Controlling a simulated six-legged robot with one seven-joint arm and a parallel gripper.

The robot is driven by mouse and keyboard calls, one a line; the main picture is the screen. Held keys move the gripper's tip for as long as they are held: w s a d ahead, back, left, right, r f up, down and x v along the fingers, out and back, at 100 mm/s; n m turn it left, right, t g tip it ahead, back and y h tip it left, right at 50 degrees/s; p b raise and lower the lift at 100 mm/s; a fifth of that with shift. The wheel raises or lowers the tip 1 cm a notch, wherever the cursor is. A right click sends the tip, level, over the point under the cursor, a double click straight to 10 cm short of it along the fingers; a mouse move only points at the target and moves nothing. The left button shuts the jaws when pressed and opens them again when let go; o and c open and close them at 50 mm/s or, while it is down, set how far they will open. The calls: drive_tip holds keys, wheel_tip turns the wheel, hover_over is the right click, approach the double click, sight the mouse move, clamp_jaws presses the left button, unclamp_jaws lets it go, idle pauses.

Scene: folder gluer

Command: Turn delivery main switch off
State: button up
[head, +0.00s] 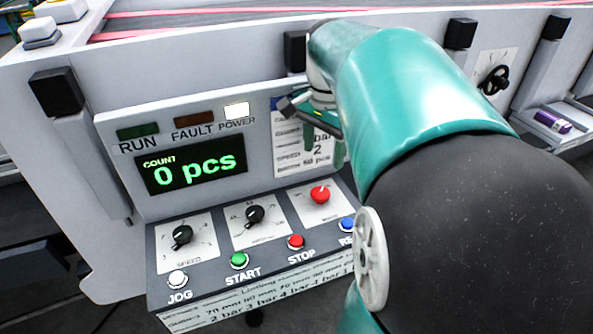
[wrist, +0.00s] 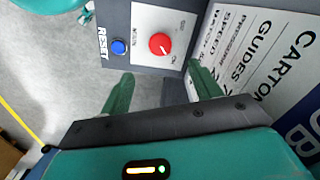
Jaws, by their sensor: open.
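A red rotary knob (head: 320,193) on a white plate sits at the right end of the sloped control panel (head: 163,240), above the stop and reset buttons; it looks like the main switch. It also shows in the wrist view (wrist: 160,44), where a small mark on it seems to point to the lower right; the labels around it are tiny. My gripper (head: 324,150) is above and behind the knob in the head view, partly hidden by my arm. In the wrist view its green fingers (wrist: 160,74) are apart and empty, with the knob beyond the gap, untouched.
The display box (head: 195,165) reads 0 pcs, with the white POWER lamp (head: 237,110) lit. A printed carton card (wrist: 245,60) stands close to the right finger. Two black knobs (head: 255,215) and several push buttons (head: 239,260) crowd the panel.

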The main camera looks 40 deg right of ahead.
sight(320, 192)
wheel_tip(320, 192, down, 11)
drive_tip(key=shift+f, duration=0.1)
idle(0.3)
drive_tip(key=c, duration=1)
drive_tip(key=shift+o, duration=0.2)
